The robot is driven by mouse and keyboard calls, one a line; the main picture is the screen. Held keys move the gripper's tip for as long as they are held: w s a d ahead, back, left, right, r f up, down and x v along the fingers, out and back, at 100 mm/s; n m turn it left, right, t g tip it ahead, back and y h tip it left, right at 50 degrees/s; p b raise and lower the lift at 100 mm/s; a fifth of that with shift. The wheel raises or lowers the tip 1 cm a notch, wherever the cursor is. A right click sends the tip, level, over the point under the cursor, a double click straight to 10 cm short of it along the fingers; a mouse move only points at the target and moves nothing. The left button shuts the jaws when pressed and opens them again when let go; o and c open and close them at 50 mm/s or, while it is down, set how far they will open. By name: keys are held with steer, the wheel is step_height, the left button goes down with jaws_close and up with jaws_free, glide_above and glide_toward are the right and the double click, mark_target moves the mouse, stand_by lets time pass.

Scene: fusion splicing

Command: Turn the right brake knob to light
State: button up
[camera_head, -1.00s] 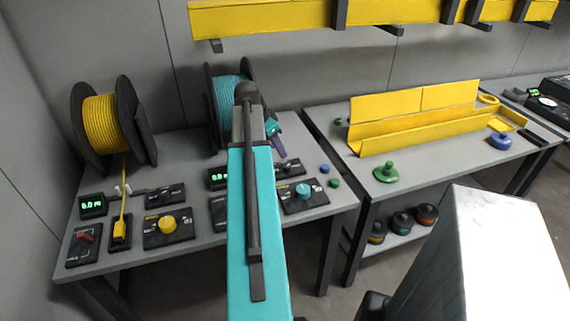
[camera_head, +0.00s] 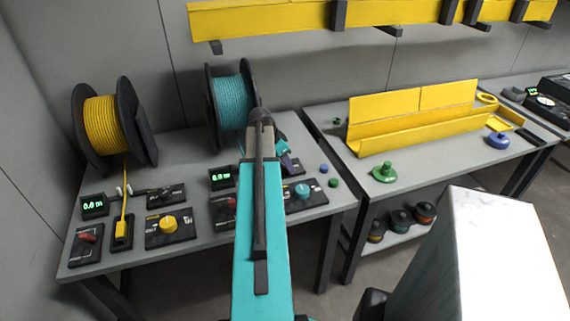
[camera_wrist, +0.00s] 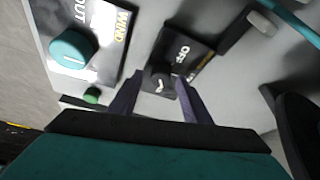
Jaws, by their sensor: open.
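The right brake knob (camera_wrist: 158,82) is a small black knob with a white mark, on a black plate (camera_wrist: 183,52) lettered OFF in the wrist view. The plate's edge shows in the head view (camera_head: 299,166), partly behind my gripper. My gripper (camera_wrist: 159,76) has two purple fingers, open, one on each side of the knob; I cannot tell whether they touch it. In the head view my gripper (camera_head: 286,158) is over the brake plate, and the knob is hidden there.
A teal knob (camera_wrist: 72,48) on a WIND/OUT plate lies left of the brake plate in the wrist view. A teal cable spool (camera_head: 230,105) stands behind.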

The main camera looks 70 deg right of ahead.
steer(key=shift+f, duration=0.25)
steer(key=c, duration=1)
steer(key=shift+c, duration=0.2)
steer(key=shift+s+n, duration=0.1)
steer(key=shift+n, duration=0.4)
steer(key=n, duration=0.1)
steer(key=n+t, duration=0.1)
steer(key=n, duration=0.1)
steer(key=n+t+b, duration=0.1)
steer(key=n, duration=0.1)
steer(key=shift+s+a+h, duration=0.1)
steer(key=shift+s+h, duration=0.15)
steer(key=shift+h, duration=0.15)
steer(key=shift+s+n+t, duration=0.1)
steer(key=shift+n+t, duration=0.45)
steer(key=shift+n, duration=0.9)
steer(key=shift+s+n+t, duration=0.1)
steer(key=shift+n+t, duration=0.45)
steer(key=shift+n, duration=0.9)
steer(key=shift+f, duration=0.1)
